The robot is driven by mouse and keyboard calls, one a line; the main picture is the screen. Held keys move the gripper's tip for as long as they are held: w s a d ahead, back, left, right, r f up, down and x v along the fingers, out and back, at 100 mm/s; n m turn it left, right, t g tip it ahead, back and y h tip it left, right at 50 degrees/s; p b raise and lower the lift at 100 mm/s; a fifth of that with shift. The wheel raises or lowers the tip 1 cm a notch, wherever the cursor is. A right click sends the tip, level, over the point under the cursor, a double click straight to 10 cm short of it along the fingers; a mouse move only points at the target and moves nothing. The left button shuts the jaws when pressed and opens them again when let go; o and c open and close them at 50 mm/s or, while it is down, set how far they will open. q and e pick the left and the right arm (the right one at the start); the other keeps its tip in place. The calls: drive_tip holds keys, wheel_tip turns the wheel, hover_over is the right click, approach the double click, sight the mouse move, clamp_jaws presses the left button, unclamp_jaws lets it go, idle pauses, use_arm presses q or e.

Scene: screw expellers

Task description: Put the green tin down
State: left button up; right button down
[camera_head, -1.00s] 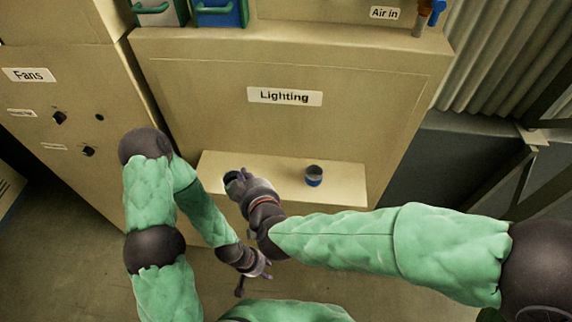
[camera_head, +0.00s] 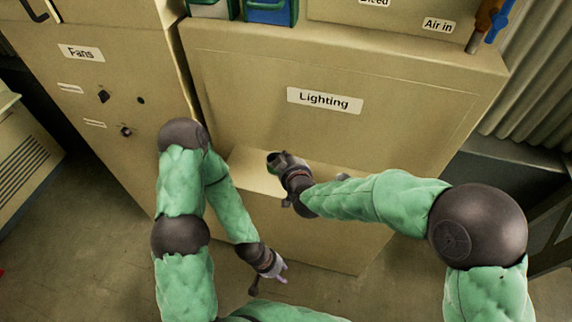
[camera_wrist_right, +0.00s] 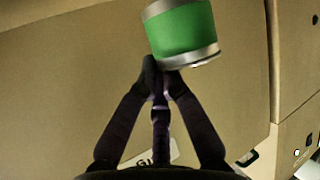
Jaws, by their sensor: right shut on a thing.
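The green tin (camera_wrist_right: 185,30) has silver rims and is at the fingertips of my right gripper (camera_wrist_right: 163,78) in the wrist view, which is shut on it. In the head view the tin (camera_head: 273,159) shows small and dark beside my right gripper (camera_head: 281,162), over the left part of the ledge (camera_head: 248,163) below the Lighting panel. I cannot tell whether it touches the ledge. My left gripper (camera_head: 277,272) hangs low, away from the ledge, and its fingers are too small to read.
The Lighting panel (camera_head: 345,135) rises behind the ledge. The Fans cabinet (camera_head: 105,75) with dark knobs stands at the left. Blue-and-green containers (camera_head: 268,12) sit on top. My right forearm covers the right part of the ledge.

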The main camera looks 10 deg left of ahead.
drive_tip(key=shift+w+f, duration=0.25)
drive_tip(key=shift+f, duration=0.1)
wheel_tip(320, 180, down, 3)
drive_tip(key=shift+w+f, duration=0.1)
drive_tip(key=shift+w, duration=0.05)
drive_tip(key=c, duration=1.4)
unclamp_jaws()
drive_tip(key=shift+f, duration=0.2)
